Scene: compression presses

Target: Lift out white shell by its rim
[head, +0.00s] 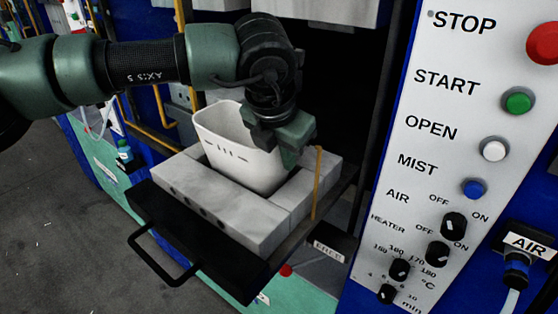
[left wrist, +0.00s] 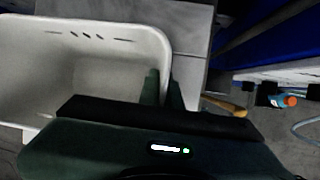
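The white shell (head: 237,152) is an open tub with small dark slots near its rim. It stands roughly upright in the pale mould block (head: 215,197), its lower part hidden by the block's walls. My left gripper (head: 286,150) is at the shell's right-hand rim, pointing down. The left wrist view shows the shell (left wrist: 70,72) with its rim running between the two green fingertips (left wrist: 163,88), one inside and one outside, closed close on the wall. Whether the shell's base touches the mould is hidden. My right gripper is not in view.
The mould sits on a dark tray with a black handle (head: 160,268). A thin yellow rod (head: 318,183) stands at the mould's right. The control panel (head: 430,150) with buttons and knobs is on the right. The dark press opening lies behind; open floor is left.

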